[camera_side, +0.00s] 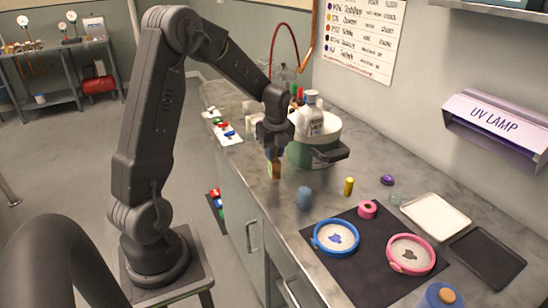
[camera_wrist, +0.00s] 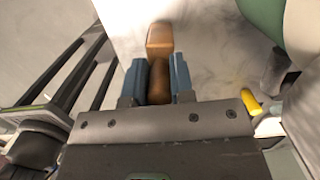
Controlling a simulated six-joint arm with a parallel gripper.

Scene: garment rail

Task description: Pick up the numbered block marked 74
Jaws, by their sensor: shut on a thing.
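In the side view the brown piece (camera_side: 276,171) shows small below the fingers. No number is readable on it, so I cannot tell whether it is marked 74. I cannot tell whether its lower end touches the bench.
A large green-and-white jug (camera_side: 315,128) stands close behind my gripper. A blue-grey object (camera_side: 304,198) and a yellow cylinder (camera_side: 349,187) stand to the right. A black mat (camera_side: 357,282) carries blue-rimmed (camera_side: 319,246) and pink-rimmed (camera_side: 432,261) dishes. A white tray (camera_side: 436,215) lies beyond.

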